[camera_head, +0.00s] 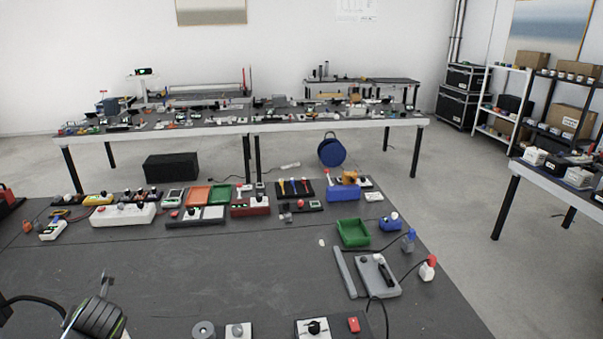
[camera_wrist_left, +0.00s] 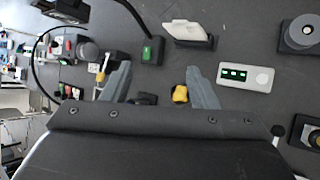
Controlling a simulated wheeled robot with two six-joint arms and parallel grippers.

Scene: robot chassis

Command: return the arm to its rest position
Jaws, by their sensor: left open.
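My left gripper (camera_wrist_left: 158,69) shows in the left wrist view, its two grey fingers apart and nothing held between them. A small yellow piece (camera_wrist_left: 180,93) shows beside the right finger; whether it touches the finger I cannot tell. Past the fingertips, a black box with a green button (camera_wrist_left: 152,49) and a white-topped item (camera_wrist_left: 188,34) lie on the dark bench. My right gripper shows in neither view.
The dark near bench (camera_head: 200,270) has a wide clear middle. Several trays and devices line its far edge, including a green tray (camera_head: 353,233). A white panel with green displays (camera_wrist_left: 246,77) lies right of my fingers.

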